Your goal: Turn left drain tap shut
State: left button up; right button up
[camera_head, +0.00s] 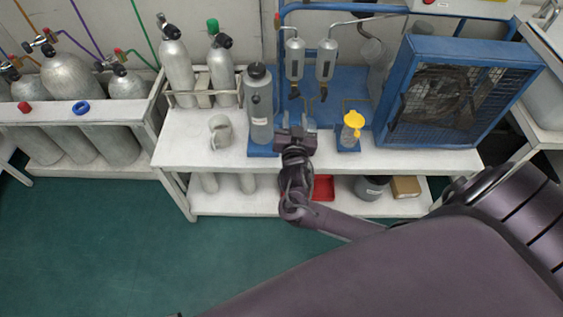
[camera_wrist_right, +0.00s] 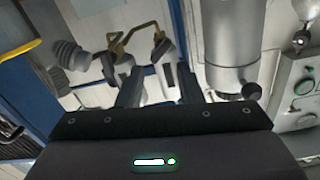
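Two grey canisters hang side by side at the back of the bench, the left canister (camera_head: 295,58) and the right canister (camera_head: 326,60). The left drain tap (camera_head: 294,92) shows as a small dark lever under the left canister; the right drain tap (camera_head: 323,92) is under the other. My right gripper (camera_head: 297,133) is in front of and below the left tap, apart from it in the head view. In the right wrist view the right gripper (camera_wrist_right: 157,88) has its fingers apart, with nothing clearly held. Brass pipework (camera_wrist_right: 135,40) with dark ends shows beyond the fingertips. My left gripper is out of view.
A tall grey cylinder (camera_head: 259,110) stands just left of the right gripper. A yellow-topped jar (camera_head: 352,130) stands to its right, and a blue-caged fan (camera_head: 440,90) further right. A mug (camera_head: 221,130) is on the white bench (camera_head: 190,150).

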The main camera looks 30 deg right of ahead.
jog(key=s+a+f+n+g+y, duration=0.2)
jog(key=s+a+g+y, duration=0.1)
jog(key=a+y, duration=0.15)
jog(key=s+a+f+n+g+y, duration=0.1)
jog(key=s+a+f+g+y, duration=0.2)
jog(key=a, duration=0.3)
jog(key=s+a+f+n+g+y, duration=0.1)
jog(key=s+a+n+g, duration=0.1)
jog(key=s, duration=0.3)
jog(key=s+a+f+n+g+y+p, duration=0.1)
jog(key=s+f+n+g, duration=0.1)
jog(key=s, duration=0.4)
jog(key=shift+a+n+g, duration=0.35)
jog(key=shift+n+g, duration=0.05)
jog(key=shift+n, duration=0.4)
